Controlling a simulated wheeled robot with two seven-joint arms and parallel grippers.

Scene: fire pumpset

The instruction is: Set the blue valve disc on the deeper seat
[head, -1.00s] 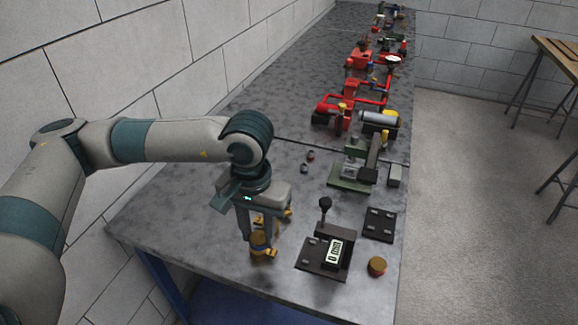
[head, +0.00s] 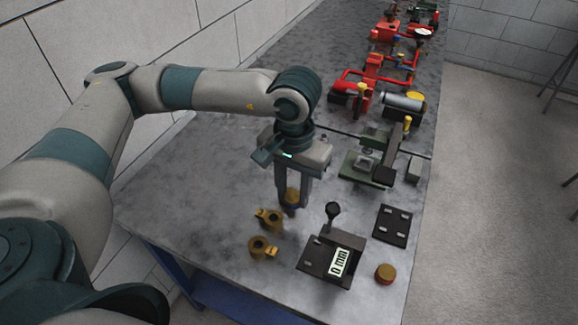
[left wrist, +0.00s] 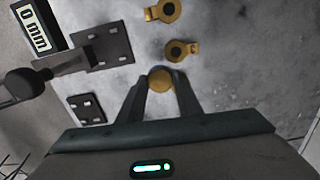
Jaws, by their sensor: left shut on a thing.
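My left gripper (head: 291,203) is shut on a brass-topped disc (head: 291,194) with a blue band low on it, the blue valve disc. It holds the disc upright, seemingly just above the bench; I cannot tell whether it touches. The disc's round brass top also shows between the fingers in the left wrist view (left wrist: 160,76). Two brass valve bodies with round openings and side lugs stand in front of the gripper, a farther one (head: 270,217) and a nearer one (head: 262,246). I cannot tell which seat is deeper. My right gripper is not in view.
A dark depth gauge (head: 330,262) with a black-knobbed lever reads 0 mm. A red-banded brass disc (head: 386,274) and a dark slotted plate (head: 393,226) lie to the right. A green-based fixture (head: 368,168) and red pipework (head: 372,82) stand farther back. The bench left of the gripper is clear.

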